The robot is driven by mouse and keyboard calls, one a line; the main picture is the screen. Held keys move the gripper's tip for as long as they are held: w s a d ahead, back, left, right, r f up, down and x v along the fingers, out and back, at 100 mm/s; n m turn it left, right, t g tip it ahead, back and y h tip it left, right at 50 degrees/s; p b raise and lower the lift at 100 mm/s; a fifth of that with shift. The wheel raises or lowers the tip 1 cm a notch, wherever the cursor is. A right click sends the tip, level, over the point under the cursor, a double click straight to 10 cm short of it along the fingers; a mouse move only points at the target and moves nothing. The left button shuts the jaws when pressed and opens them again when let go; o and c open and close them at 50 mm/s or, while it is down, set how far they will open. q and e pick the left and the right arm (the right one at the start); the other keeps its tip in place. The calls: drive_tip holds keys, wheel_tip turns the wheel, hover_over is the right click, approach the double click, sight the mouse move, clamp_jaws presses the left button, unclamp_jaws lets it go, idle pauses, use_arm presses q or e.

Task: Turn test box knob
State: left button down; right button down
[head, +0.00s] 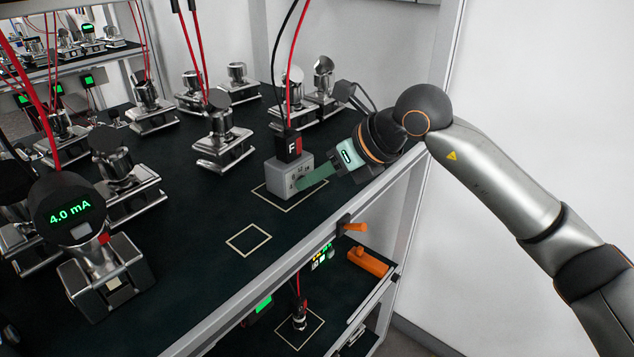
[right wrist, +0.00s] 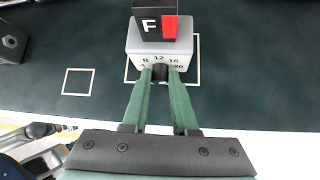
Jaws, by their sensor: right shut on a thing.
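The test box is a grey box (head: 289,179) standing inside a pale square outline on the dark shelf, and it also shows in the right wrist view (right wrist: 143,58). A black and red connector (head: 288,147) marked F sits on its top, with a black and a red cable. Its black knob (right wrist: 160,73) is on the front face, with numbers such as 12 and 16 around it. My right gripper (head: 303,184) reaches in from the right, and its green fingers are shut on the knob. The fingers partly cover the dial. My left gripper is not in view.
Several metal transmitters stand on the shelf, one with a round display (head: 70,212) reading 4.0 mA. An empty square outline (head: 248,240) lies in front of the box. A metal rail edges the shelf. An orange item (head: 368,262) is on the lower shelf.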

drive_tip(key=shift+s+a+n+t+h+b, duration=0.15)
drive_tip(key=shift+n+t+h+b, duration=0.4)
drive_tip(key=shift+b, duration=0.3)
drive_tip(key=c, duration=1)
unclamp_jaws()
